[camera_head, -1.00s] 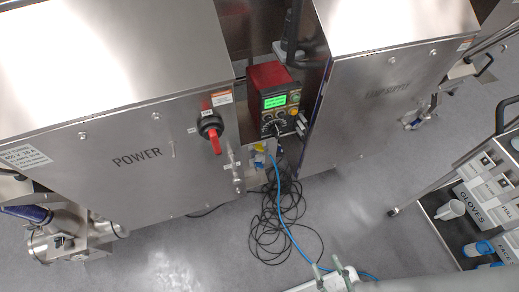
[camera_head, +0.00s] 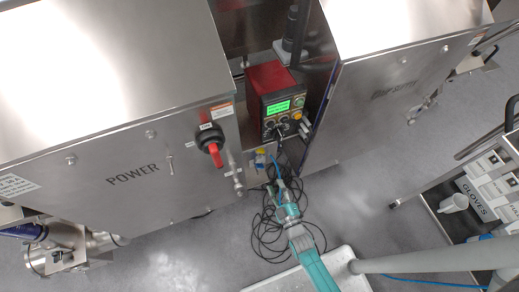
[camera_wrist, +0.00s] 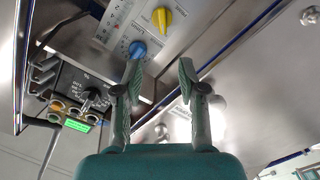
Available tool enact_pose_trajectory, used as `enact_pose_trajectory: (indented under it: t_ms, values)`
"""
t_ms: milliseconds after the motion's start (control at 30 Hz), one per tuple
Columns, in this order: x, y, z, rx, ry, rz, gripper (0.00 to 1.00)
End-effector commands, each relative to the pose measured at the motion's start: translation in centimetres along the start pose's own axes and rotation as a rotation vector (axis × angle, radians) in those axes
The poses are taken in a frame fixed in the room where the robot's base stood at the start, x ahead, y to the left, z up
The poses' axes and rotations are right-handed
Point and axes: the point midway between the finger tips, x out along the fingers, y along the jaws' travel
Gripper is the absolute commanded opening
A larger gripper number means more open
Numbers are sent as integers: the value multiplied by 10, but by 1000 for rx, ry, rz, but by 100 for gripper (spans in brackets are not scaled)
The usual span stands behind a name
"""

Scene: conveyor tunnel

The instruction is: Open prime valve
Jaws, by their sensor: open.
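I cannot read a label that names the prime valve. In the wrist view a light panel (camera_wrist: 118,32) carries a blue knob (camera_wrist: 138,51) and a yellow knob (camera_wrist: 162,17). The blue knob is just beyond my left fingertip, and the yellow knob is farther off. In the head view my gripper (camera_head: 277,185) is below and slightly right of those knobs, over the cables.
A red control box (camera_head: 272,92) with a green screen stands between two steel cabinets. The left cabinet (camera_head: 100,150), marked POWER, has a red-handled switch (camera_head: 211,145). Black cables (camera_head: 262,232) lie coiled on the floor. A glove rack (camera_head: 478,195) stands at right.

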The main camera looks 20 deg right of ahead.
Motion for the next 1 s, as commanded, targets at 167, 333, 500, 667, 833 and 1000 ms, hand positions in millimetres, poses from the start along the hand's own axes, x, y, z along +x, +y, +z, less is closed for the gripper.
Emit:
enact_pose_trajectory:
  t_ms: [167,333,500,667,833,1000]
  values:
    - [33,-6,7,-59,15,13,41]
    - [44,-7,8,-75,18,17,41]
    - [64,-6,7,-75,20,18,41]
    - [93,-6,6,-74,19,18,41]
    - [121,-5,6,-74,19,18,41]
    - [139,-5,6,-74,18,17,41]
